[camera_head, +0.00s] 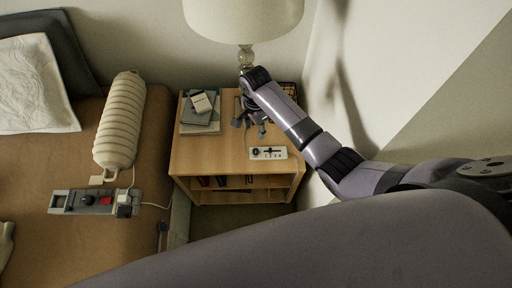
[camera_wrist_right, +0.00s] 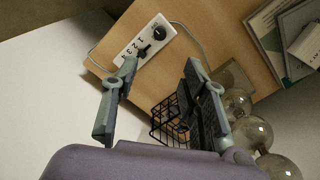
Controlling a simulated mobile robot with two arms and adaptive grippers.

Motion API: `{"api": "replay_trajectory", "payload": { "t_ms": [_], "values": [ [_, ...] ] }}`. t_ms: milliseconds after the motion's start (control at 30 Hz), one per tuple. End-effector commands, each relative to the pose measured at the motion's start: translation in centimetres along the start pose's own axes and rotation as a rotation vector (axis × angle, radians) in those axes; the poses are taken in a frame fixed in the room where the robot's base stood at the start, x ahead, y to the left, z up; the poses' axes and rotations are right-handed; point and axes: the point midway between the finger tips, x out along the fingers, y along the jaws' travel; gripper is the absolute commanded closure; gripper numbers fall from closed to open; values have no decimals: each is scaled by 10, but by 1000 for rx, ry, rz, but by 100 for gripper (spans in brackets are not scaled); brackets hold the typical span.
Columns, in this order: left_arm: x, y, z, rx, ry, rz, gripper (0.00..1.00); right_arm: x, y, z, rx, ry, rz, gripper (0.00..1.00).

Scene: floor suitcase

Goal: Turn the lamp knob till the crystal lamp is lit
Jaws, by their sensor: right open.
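The crystal lamp has a cream shade (camera_head: 243,18) and a clear ball stem (camera_head: 246,57), at the back of the nightstand; the shade shows no clear glow. In the right wrist view its glass balls (camera_wrist_right: 250,132) show at lower right. A white control panel (camera_head: 276,153) lies near the nightstand's front edge. In the right wrist view the panel (camera_wrist_right: 132,49) has printed numbers, a round black knob (camera_wrist_right: 161,31) and a dark lever (camera_wrist_right: 143,50). My right gripper (camera_head: 250,127) is open and empty, behind and above the panel; its fingers (camera_wrist_right: 160,66) touch nothing visible. My left gripper is out of view.
Books (camera_head: 201,117) lie on the nightstand's left side (camera_head: 205,160). A black wire basket (camera_wrist_right: 165,122) is at the back right. On the bed (camera_head: 60,160) are a ribbed cream roll (camera_head: 118,125) and a grey control box (camera_head: 70,202). The wall stands close at the right.

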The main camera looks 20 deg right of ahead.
Motion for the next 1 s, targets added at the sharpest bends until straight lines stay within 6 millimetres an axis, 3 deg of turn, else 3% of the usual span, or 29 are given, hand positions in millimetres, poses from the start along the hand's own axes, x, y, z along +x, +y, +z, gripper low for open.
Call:
{"api": "replay_trajectory", "payload": {
  "t_ms": [400, 600, 800, 1000],
  "values": [
    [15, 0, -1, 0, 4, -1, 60, 94, 1, 0, -3, 0, 3, 60],
    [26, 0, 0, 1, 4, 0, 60, 130, 1, 0, -2, 0, 1, 60],
    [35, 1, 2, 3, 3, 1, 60, 151, 0, 0, -3, 0, -1, 60],
    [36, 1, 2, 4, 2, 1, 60, 155, 0, 0, -3, 0, -2, 60]
  ]
}}
